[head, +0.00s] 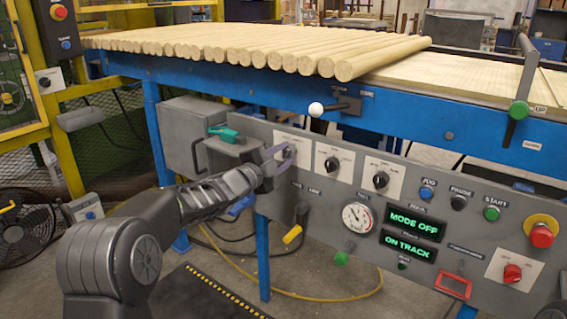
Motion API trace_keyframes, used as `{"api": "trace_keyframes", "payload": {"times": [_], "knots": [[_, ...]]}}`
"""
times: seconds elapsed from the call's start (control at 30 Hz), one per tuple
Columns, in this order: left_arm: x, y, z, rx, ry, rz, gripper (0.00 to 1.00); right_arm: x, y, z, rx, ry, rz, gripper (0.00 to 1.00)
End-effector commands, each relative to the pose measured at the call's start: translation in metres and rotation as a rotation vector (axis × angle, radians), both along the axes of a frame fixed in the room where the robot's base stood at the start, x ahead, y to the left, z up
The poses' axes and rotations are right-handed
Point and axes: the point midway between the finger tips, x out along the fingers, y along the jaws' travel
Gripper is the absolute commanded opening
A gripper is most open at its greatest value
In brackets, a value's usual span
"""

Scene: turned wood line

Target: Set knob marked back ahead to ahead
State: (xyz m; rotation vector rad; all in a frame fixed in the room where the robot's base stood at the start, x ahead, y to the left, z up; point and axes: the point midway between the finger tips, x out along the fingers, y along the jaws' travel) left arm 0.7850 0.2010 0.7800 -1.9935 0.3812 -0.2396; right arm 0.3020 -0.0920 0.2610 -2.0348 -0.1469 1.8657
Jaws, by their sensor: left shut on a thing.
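A grey control panel (335,195) holds three black knobs on white plates in its upper row. My left gripper (279,156) reaches in from the left and is shut on the leftmost knob (290,153), partly hiding it and its plate (296,140). The middle knob (332,164) and the right knob (381,180) are untouched. The plate lettering is too small to read, so I cannot tell which knob is marked back and ahead, nor the held knob's setting. My right gripper is not in view.
Green displays (412,223) read MODE OFF and ON TRACK. A red emergency button (541,236) and red knob (512,273) are at the right. A white-balled lever (316,109) sticks out above the panel. Wooden rods (250,45) lie on the blue table (420,118).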

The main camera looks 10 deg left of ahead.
Motion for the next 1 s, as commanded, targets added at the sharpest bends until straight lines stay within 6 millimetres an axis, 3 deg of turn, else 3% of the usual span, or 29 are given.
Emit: {"api": "trace_keyframes", "payload": {"times": [0.67,0.7,0.93,1.0], "knots": [[0.0,0.0,-0.0001,0.089,-0.034,0.001,0.0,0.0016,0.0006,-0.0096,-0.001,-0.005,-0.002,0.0],[0.0,0.0,-0.0001,0.089,-0.034,0.0,0.33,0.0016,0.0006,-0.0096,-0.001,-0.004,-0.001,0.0],[0.0,-0.0001,-0.0002,0.088,-0.034,0.0,0.52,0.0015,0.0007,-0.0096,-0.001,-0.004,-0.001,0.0],[0.0,-0.0001,-0.0002,0.087,-0.033,0.0,0.54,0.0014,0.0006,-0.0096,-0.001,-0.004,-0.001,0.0]]}}
